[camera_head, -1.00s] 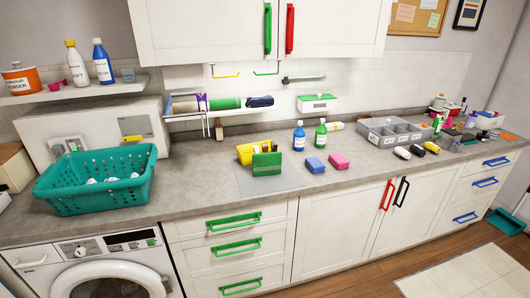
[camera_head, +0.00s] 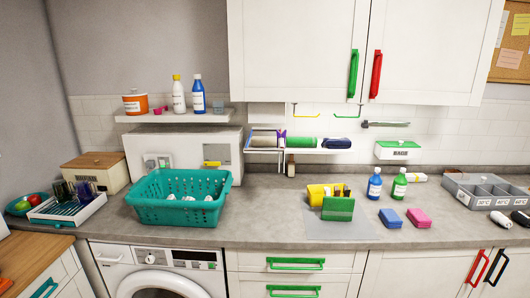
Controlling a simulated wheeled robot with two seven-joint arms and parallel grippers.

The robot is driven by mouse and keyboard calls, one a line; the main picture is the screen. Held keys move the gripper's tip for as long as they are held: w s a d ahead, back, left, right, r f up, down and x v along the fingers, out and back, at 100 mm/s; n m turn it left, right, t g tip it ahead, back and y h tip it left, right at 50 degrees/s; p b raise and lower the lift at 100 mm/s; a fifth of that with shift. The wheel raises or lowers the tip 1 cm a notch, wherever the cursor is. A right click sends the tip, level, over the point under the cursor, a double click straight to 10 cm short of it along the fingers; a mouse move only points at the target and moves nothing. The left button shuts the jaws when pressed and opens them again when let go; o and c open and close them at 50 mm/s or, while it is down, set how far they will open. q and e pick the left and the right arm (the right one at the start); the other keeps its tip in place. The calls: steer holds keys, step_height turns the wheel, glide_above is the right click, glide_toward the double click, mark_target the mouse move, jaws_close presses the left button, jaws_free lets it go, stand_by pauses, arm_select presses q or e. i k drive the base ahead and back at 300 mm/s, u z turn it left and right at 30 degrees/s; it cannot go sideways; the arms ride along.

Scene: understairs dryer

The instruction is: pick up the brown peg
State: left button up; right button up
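I cannot make out a brown peg for certain. A yellow holder (camera_head: 318,195) with a green front piece (camera_head: 338,209) stands on a grey mat (camera_head: 328,232) on the worktop. A few small dark and brownish items (camera_head: 341,191) stick up there, too small to identify. A teal basket (camera_head: 178,210) to the left has pale items inside, mostly hidden by its wall. Neither of my grippers is in view.
Blue (camera_head: 374,184) and green (camera_head: 399,184) bottles stand behind blue (camera_head: 390,218) and pink (camera_head: 417,218) sponges. A grey divided tray (camera_head: 485,194) is at right. A white rack (camera_head: 66,208) is at left. Worktop (camera_head: 262,205) is clear between basket and mat.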

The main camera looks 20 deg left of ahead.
mark_target(336, 191)
steer(key=z, duration=0.85)
steer(key=i, duration=1.45)
steer(key=z, duration=1.7)
steer(key=i, duration=1.35)
steer(key=u, duration=2.85)
